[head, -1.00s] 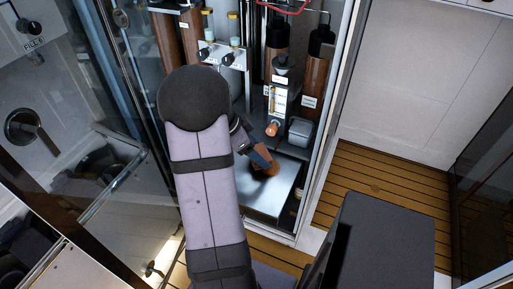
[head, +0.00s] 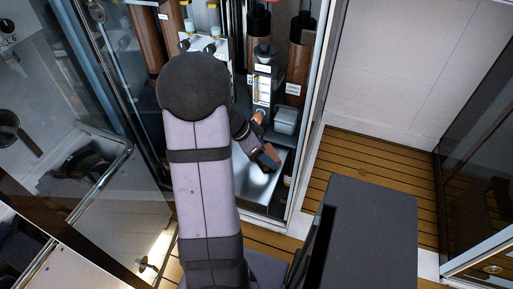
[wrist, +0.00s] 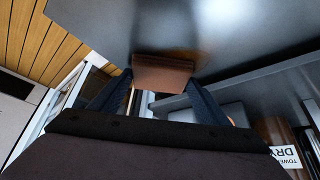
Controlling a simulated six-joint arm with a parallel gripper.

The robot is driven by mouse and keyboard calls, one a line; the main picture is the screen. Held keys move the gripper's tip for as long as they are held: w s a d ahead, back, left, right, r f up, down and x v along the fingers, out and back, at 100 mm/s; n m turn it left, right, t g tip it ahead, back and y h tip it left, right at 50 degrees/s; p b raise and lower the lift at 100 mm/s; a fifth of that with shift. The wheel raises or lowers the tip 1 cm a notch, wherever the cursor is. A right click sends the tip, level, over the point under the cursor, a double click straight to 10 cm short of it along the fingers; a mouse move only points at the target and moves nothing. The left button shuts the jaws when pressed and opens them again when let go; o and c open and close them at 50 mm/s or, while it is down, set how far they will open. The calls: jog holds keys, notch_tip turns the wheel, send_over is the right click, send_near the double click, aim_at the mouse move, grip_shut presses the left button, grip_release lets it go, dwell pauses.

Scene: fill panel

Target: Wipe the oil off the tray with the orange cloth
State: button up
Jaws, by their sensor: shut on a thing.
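My gripper (head: 265,156) is low over the metal tray (head: 252,192), near its right side. It is shut on the orange cloth (head: 272,157), which looks brownish and folded between the fingers. The wrist view shows the cloth (wrist: 162,75) between the dark fingertips (wrist: 155,92), against or very close to the shiny tray surface (wrist: 235,35). A dim brownish smear or reflection lies around the cloth there; I cannot tell whether it is oil. My arm hides the tray's left part in the head view.
Brown cylinders (head: 299,60) and a grey box (head: 285,121) stand behind the tray. A cabinet frame (head: 312,120) borders it on the right, and glass panels stand on the left. A labelled brown cylinder (wrist: 275,135) shows in the wrist view. Slatted wooden floor (head: 365,180) lies to the right.

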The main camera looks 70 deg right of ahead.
jog(key=shift+s, duration=0.55)
jog(key=shift+a+r+p, duration=0.1)
jog(key=shift+r+p, duration=0.1)
jog(key=shift+p, duration=0.4)
jog(key=shift+w+f+b, duration=0.3)
jog(key=shift+w+f, duration=0.05)
jog(key=shift+w, duration=0.05)
jog(key=shift+w+b, duration=0.75)
jog(key=shift+w, duration=3.1)
notch_tip(320, 180, up, 8)
jog(key=p, duration=0.4)
jog(key=shift+s+r, duration=0.15)
jog(key=shift+r, duration=0.1)
